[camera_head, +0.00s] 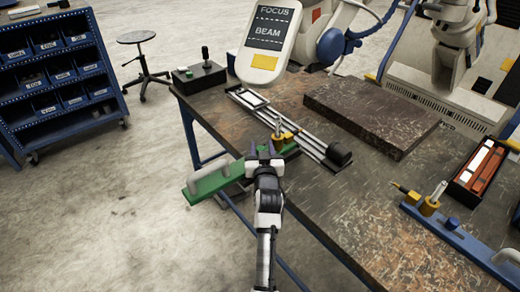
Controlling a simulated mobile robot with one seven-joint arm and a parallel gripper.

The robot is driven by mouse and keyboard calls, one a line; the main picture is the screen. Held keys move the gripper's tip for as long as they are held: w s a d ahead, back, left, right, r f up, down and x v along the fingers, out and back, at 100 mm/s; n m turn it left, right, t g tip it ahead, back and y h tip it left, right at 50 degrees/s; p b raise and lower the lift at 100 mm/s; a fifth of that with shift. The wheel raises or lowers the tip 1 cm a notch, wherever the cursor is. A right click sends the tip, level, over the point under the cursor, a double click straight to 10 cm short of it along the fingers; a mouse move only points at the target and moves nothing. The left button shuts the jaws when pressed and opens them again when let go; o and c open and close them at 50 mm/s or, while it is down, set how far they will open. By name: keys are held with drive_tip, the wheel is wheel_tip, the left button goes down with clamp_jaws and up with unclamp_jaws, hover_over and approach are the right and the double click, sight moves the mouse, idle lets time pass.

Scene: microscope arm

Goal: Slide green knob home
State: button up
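A long green slide bar (233,172) runs from beyond the table's left edge up to the rail, passing beneath my gripper. My gripper (263,151) is over the green bar, between the pale handle and the gold knob. Its two dark fingers look apart, with nothing seen between them. The gripper and wrist hide the middle of the bar. I cannot tell whether the fingers touch it.
A metal rail (305,143) with a black end block (338,154) crosses the table. A tilted FOCUS/BEAM panel (267,42) stands behind. A brown slab (371,117) lies right of the rail. A blue bar (462,238) with a gold knob lies at the right.

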drive_tip(key=shift+o, duration=0.5)
drive_tip(key=shift+a, duration=0.1)
drive_tip(key=shift+s, duration=0.25)
drive_tip(key=s+b, duration=0.3)
drive_tip(key=s, duration=1)
drive_tip(key=shift+s+d+b, duration=0.15)
drive_tip(key=shift+d+b, duration=0.15)
drive_tip(key=shift+b, duration=0.1)
